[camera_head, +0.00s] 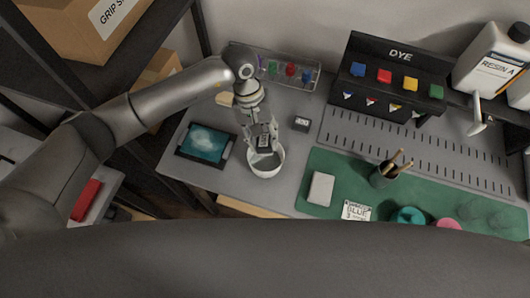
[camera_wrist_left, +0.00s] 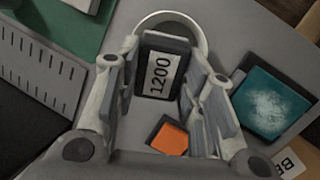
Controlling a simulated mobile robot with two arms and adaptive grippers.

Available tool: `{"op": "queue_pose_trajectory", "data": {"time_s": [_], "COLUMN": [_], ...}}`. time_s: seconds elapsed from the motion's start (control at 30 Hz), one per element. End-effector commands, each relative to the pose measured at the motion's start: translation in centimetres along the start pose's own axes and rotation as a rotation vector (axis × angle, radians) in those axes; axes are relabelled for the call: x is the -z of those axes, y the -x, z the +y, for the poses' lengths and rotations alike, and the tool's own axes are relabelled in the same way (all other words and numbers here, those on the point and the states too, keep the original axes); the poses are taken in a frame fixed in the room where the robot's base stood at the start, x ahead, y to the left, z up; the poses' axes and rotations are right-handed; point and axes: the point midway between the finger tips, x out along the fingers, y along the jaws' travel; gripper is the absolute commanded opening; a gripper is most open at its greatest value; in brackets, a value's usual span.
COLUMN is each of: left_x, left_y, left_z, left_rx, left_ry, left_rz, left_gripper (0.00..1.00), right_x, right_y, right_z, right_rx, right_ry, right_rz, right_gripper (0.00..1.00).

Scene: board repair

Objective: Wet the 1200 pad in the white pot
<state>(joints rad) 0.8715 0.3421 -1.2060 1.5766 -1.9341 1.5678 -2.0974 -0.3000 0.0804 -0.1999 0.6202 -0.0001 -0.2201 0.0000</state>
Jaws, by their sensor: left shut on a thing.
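My left gripper (camera_head: 263,146) reaches down over the white pot (camera_head: 267,174) and is shut on the dark 1200 pad. In the left wrist view the 1200 pad (camera_wrist_left: 163,78) sits between the fingers of my left gripper (camera_wrist_left: 166,80), with its white "1200" label facing the camera. The white pot (camera_wrist_left: 201,37) shows behind the pad there, its rim curving around the pad's far end. I cannot tell whether the pad touches anything inside the pot. My right gripper is not in view.
A dark tray with a teal surface (camera_head: 205,143) lies left of the pot. A small dark labelled block (camera_head: 301,123) lies to the right. The green mat (camera_head: 335,165) holds a grey block (camera_head: 321,188) and a brush cup (camera_head: 383,177). An orange-topped block (camera_wrist_left: 169,140) lies below my fingers.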

Motion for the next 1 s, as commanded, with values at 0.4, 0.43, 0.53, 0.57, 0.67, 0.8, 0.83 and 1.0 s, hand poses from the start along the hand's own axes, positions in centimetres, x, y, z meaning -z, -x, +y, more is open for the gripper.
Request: {"op": "queue_pose_trajectory", "data": {"time_s": [0.4,0.43,0.53,0.57,0.67,0.8,0.83,1.0], "left_x": [0.0,0.0,-0.1,-0.2,-0.4,-0.7,-0.8,-0.8], "left_y": [0.2,0.3,1.0,1.3,2.2,3.5,3.6,3.9], "left_z": [0.0,0.1,0.2,0.3,0.4,0.8,0.8,0.8], "left_rx": [0.000,0.000,0.000,0.000,0.001,0.000,0.000,0.000], "left_ry": [0.000,0.000,-0.002,-0.002,-0.001,-0.002,-0.002,0.000], "left_rz": [0.001,0.001,0.003,0.003,0.002,0.002,0.001,0.000], "left_gripper": [0.18,0.18,0.18,0.18,0.18,0.18,0.18,0.18], "right_x": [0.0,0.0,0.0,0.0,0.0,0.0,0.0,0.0], "right_y": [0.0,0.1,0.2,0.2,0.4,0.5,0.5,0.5], "right_z": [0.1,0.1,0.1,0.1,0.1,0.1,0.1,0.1], "right_rx": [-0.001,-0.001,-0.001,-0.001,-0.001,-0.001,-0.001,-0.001], "right_ry": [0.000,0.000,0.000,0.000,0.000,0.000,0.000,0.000], "right_rz": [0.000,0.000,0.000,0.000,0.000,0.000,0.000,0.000], "right_gripper": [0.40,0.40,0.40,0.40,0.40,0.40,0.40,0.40]}}
